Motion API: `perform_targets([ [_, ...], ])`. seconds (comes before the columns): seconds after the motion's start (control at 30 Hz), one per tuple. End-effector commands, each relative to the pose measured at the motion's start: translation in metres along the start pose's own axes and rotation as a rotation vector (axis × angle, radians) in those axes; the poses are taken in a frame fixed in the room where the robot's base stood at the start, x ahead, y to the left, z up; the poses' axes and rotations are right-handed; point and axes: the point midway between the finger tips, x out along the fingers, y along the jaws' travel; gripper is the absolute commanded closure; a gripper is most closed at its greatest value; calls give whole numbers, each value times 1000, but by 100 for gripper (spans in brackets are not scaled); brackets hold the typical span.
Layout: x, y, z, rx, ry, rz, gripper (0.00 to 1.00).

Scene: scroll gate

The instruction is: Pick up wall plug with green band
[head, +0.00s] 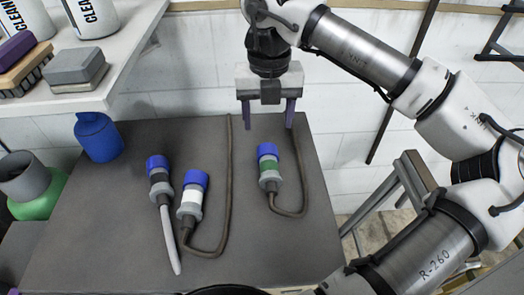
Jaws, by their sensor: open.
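The wall plug with the green band (270,169) lies on the grey table, right of centre. It has a blue end, a grey collar and a brown cable that loops below it and runs up the table to its right. My gripper (268,115) is above the far part of the table, beyond the plug in the picture. Its two purple fingers point down and stand wide apart, with nothing between them. The right finger overlaps the top of the green plug's cable in the picture; I cannot tell whether they touch.
A wall plug with a white band (191,198) and a dark-banded plug (159,180) lie to the left on the table (110,235). A blue container (97,137) stands at the far left. A shelf (125,60) holds sponges and bottles. A grey stand (400,190) is at right.

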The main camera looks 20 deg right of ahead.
Motion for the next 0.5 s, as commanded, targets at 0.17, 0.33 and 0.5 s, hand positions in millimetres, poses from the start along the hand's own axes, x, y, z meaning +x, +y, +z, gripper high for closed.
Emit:
perform_targets([
  [0.17, 26, 0, -1, -1, 3, 3, 39],
  [0.33, 60, 0, -1, -2, 3, 3, 39],
  [0.5, 80, 0, 0, -1, 2, 2, 39],
])
